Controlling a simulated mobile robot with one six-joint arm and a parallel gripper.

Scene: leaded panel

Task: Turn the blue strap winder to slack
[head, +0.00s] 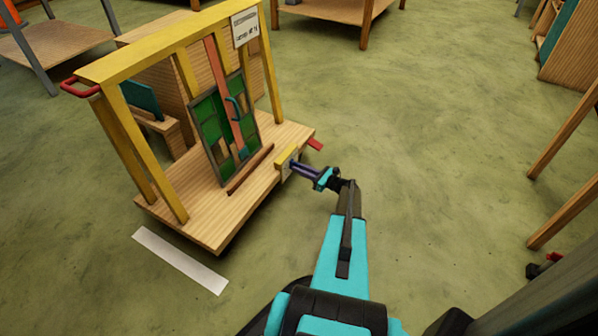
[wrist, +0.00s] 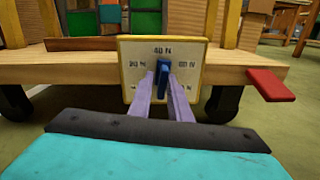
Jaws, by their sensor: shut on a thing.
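The blue strap winder (wrist: 163,80) is a small upright knob on a pale, yellow-edged dial plate (wrist: 130,48). The plate has force marks in N around it; the knob stands near vertical, under the top mark. My gripper (wrist: 163,92) has its two purple fingers on either side of the knob, shut on it. In the head view my gripper (head: 299,168) reaches the dial plate (head: 285,158) at the cart's front edge. A salmon strap (head: 216,62) runs down over the green leaded panel (head: 207,122).
The panel leans on a wooden cart (head: 190,218) with a yellow frame (head: 165,48). A red pedal-like tab (wrist: 270,85) sticks out right of the dial. A white floor strip (head: 180,261) lies in front. Open floor is to the right; wooden benches stand farther off.

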